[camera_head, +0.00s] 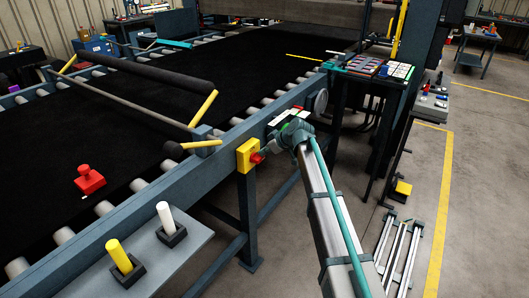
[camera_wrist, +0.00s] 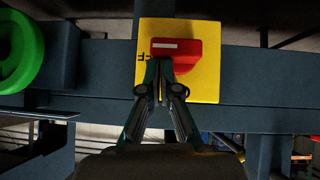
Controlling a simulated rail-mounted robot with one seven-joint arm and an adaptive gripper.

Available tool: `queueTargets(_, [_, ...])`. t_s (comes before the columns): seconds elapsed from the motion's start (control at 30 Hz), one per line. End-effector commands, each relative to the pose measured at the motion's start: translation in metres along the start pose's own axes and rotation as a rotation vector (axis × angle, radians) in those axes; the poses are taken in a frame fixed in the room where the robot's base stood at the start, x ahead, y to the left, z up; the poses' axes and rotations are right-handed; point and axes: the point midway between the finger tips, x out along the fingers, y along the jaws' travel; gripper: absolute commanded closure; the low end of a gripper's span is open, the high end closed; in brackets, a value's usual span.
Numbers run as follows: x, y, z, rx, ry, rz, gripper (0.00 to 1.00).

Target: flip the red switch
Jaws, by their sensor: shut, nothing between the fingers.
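The red switch (camera_head: 256,158) sits on a yellow plate (camera_head: 243,154) fixed to the side rail of the belt press. In the wrist view the red switch (camera_wrist: 176,50) lies crosswise on the yellow plate (camera_wrist: 203,90), with a white stripe on its left part. My gripper (camera_wrist: 159,75) is shut and empty. Its fingertips overlap the lower edge of the red switch in the wrist view; I cannot tell whether they touch it. In the head view the gripper's tips are hard to make out beside the switch.
A green round part (camera_wrist: 18,50) is left of the plate in the wrist view. A white-tipped lever (camera_head: 166,218) and a yellow one (camera_head: 119,255) stand on a grey shelf (camera_head: 170,252). A red button block (camera_head: 89,180) rests on the black belt.

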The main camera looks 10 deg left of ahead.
Motion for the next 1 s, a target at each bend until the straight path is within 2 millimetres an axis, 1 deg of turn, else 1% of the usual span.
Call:
queueTargets(0.17, [-0.004,0.001,-0.004,0.0,0.0,0.001,1.0])
queueTargets(0.37, [-0.023,0.004,-0.022,0.0,0.001,0.002,1.0])
queueTargets(0.43, [-0.034,0.006,-0.033,0.0,0.001,0.003,1.0])
queueTargets(0.5, [-0.047,0.005,-0.025,0.001,0.001,0.004,1.0])
queueTargets(0.7, [-0.088,0.008,-0.026,0.001,0.001,0.004,1.0])
queueTargets(0.8, [-0.105,0.009,-0.026,0.001,0.001,0.003,1.0])
queueTargets(1.0, [-0.124,0.01,-0.027,0.001,0.0,0.002,1.0])
